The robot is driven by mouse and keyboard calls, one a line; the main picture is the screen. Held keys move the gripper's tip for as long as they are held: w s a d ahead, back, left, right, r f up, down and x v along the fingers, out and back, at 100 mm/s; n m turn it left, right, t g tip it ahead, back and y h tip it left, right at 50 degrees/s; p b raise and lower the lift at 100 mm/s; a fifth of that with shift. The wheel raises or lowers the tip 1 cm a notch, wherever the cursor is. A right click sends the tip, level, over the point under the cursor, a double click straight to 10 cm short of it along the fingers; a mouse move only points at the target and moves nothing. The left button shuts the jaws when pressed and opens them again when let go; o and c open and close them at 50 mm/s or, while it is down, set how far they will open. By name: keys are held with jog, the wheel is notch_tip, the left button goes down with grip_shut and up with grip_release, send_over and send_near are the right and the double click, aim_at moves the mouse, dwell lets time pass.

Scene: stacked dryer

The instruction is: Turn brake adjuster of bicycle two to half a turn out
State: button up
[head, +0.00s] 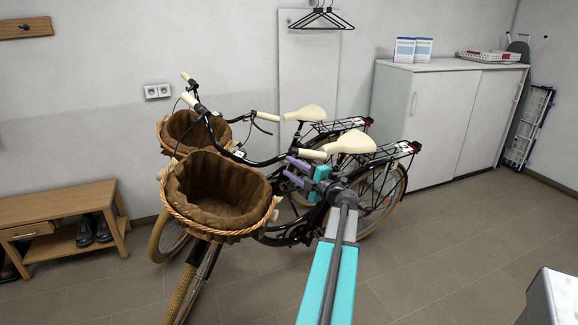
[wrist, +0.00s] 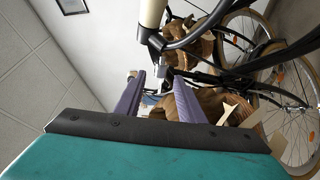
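Two bicycles with wicker baskets stand side by side: the nearer one (head: 287,234) and the farther one (head: 247,117). I cannot tell from any label which is bicycle two. My gripper (head: 289,172) is by the nearer bicycle's handlebar, just right of its basket. In the wrist view its two purple fingers (wrist: 158,76) are apart, with nothing clearly held between them. A handlebar with a cream grip (wrist: 152,12) and a dark lever clamp (wrist: 155,41) is just beyond and above the fingertips. The brake adjuster is too small to make out surely.
The nearer basket (head: 217,195) is close to the left of my gripper, and the cream saddle (head: 350,142) is to its right. A wooden bench (head: 68,213) with shoes stands at left, a white cabinet (head: 440,125) at the back right.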

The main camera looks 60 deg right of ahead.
aim_at(285, 163)
jog(key=shift+x, duration=1)
jog(key=shift+c, duration=0.5)
grip_shut()
jog(key=g+p, duration=0.1)
jog(key=p, duration=0.3)
jog(key=shift+r+y, duration=0.3)
jog(key=shift+r, duration=0.05)
jog(key=g+p, duration=0.1)
jog(key=p, duration=0.3)
jog(key=n+g+y+p, duration=0.1)
jog(key=p, duration=0.3)
jog(key=shift+d+r+g, duration=0.1)
jog(key=shift+r+g, duration=0.2)
jog(key=shift+g, duration=0.1)
jog(key=shift+f+p, duration=0.1)
jog(key=shift+p, duration=0.6)
jog(key=shift+f, duration=0.1)
